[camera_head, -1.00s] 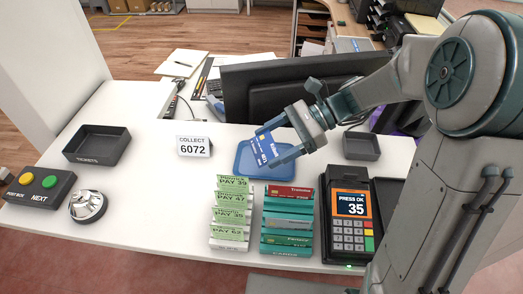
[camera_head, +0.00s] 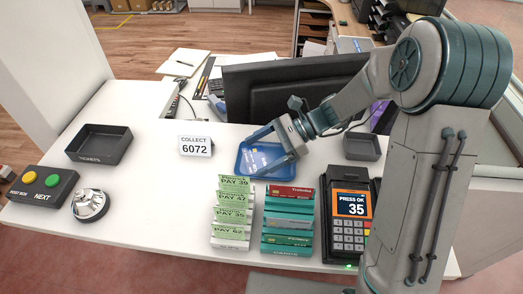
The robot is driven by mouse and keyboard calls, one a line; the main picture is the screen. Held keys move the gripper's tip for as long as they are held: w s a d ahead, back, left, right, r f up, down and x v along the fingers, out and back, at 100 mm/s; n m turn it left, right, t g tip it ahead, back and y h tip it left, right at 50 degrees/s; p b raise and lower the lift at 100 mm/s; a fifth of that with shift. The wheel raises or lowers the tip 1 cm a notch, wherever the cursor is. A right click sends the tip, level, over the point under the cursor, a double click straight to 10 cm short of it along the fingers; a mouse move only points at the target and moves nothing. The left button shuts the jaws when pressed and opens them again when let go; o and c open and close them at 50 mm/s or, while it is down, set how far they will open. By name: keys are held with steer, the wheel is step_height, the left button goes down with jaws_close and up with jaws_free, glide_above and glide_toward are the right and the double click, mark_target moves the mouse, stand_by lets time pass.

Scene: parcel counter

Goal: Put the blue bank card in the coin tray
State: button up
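The blue bank card (camera_head: 262,158) is inside the outline of the blue tray (camera_head: 242,172) at the middle of the counter, which looks like the coin tray. The card looks low and nearly flat. I cannot tell whether it rests on the tray floor. My gripper (camera_head: 270,153) reaches down over the tray from the right. Its two fingers stand apart, with the card between or just below them. Whether they still press on the card's edges does not show.
A card terminal (camera_head: 351,222), a teal card rack (camera_head: 287,238) and a rack of green slips (camera_head: 232,215) stand in front. A monitor (camera_head: 290,92) is behind. A collect sign (camera_head: 195,146), a tickets tray (camera_head: 98,146) and a small dark tray (camera_head: 362,148) flank the blue tray.

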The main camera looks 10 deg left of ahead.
steer(key=b+v, duration=0.1)
steer(key=v, duration=1.1)
steer(key=shift+d, duration=0.1)
